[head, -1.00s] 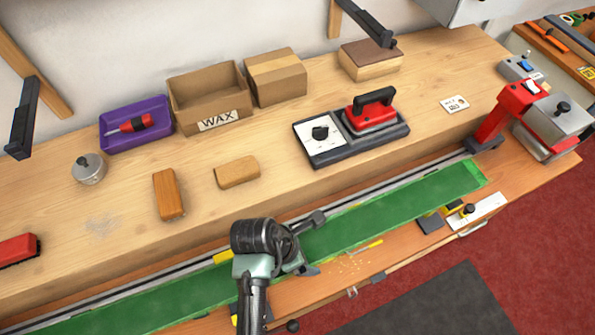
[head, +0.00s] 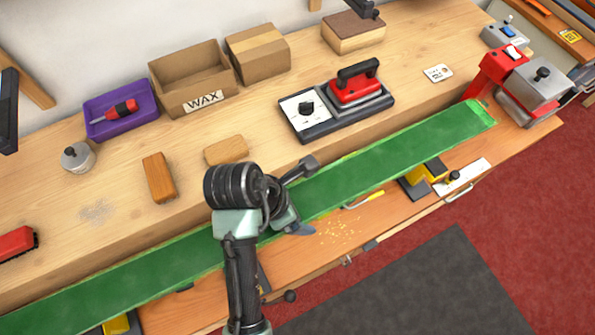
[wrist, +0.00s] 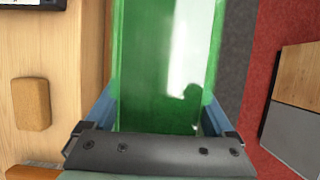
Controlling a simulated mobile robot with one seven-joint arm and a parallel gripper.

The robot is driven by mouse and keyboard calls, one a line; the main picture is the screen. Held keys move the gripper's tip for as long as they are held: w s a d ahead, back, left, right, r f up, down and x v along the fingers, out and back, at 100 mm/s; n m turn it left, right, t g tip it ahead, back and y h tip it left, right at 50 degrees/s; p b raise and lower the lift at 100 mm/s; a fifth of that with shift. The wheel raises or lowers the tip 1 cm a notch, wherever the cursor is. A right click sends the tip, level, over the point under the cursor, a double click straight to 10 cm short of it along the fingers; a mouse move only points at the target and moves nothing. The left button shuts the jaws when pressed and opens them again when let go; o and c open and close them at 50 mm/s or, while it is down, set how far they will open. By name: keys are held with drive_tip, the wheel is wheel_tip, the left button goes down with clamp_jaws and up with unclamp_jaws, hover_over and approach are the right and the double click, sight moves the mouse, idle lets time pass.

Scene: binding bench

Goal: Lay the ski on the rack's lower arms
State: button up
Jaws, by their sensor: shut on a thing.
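The long green ski (head: 400,155) runs slantwise across the head view, from the lower left to the red vise at the right. My gripper (head: 305,197) is shut across its width near the middle. In the wrist view the ski (wrist: 148,70) lies between the two blue fingers (wrist: 160,118), its glossy face towards the camera. The ski appears raised above the front of the bench.
The bench (head: 110,245) holds a wax box (head: 190,78), a closed carton (head: 257,52), a purple tray (head: 105,120), a red iron on its base (head: 352,85), and wooden blocks. The red vise (head: 490,78) stands close to the ski's right end. Yellow-and-black supports (head: 425,178) are below.

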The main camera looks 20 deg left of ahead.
drive_tip(key=shift+r+p, duration=1.05)
drive_tip(key=shift+p, duration=0.3)
drive_tip(key=shift+w, duration=0.1)
